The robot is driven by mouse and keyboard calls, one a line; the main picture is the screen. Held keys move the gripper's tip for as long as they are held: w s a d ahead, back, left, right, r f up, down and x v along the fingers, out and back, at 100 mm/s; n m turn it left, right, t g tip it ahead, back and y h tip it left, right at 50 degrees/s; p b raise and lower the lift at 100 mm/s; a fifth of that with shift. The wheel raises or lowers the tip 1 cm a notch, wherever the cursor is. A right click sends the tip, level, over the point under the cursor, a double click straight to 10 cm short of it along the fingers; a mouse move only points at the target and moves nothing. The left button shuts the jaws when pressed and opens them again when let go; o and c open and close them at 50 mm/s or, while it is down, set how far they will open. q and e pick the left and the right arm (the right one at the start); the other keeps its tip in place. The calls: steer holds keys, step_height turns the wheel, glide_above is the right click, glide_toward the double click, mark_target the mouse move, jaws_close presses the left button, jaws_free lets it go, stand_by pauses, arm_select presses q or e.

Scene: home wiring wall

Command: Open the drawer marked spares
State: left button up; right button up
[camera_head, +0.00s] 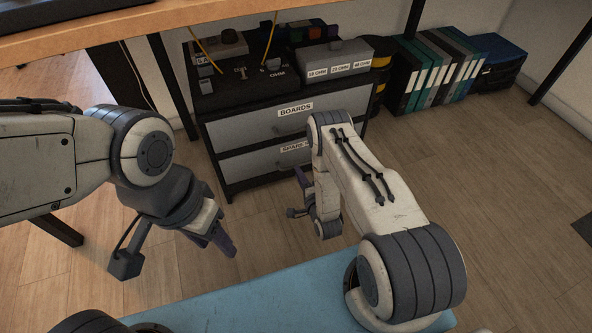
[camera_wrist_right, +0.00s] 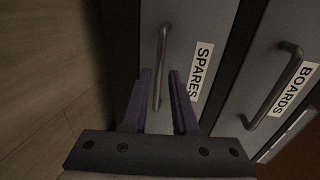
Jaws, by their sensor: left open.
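The grey drawer marked spares (camera_head: 245,165) is the lower one in the dark cabinet under the table. It looks shut, and my right arm hides part of its label. In the right wrist view the spares drawer (camera_wrist_right: 212,35) shows its label and a metal bar handle (camera_wrist_right: 161,60). My right gripper (camera_wrist_right: 162,78) is open, with one purple finger on each side of this handle. I see no finger touching it, and the depth is hard to tell. In the head view my left gripper (camera_head: 222,247) is open and empty above the floor, left of the cabinet.
The boards drawer (camera_head: 250,127) is directly above and looks shut; its handle (camera_wrist_right: 275,88) is beside my right gripper. Small devices and a labelled grey box (camera_head: 335,58) stand on the cabinet. Binders (camera_head: 430,75) stand to the right. The floor before the cabinet is clear.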

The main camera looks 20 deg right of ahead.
steer(key=b+x, duration=0.2)
steer(key=x, duration=0.3)
steer(key=shift+w, duration=0.15)
jaws_close()
stand_by(1.2)
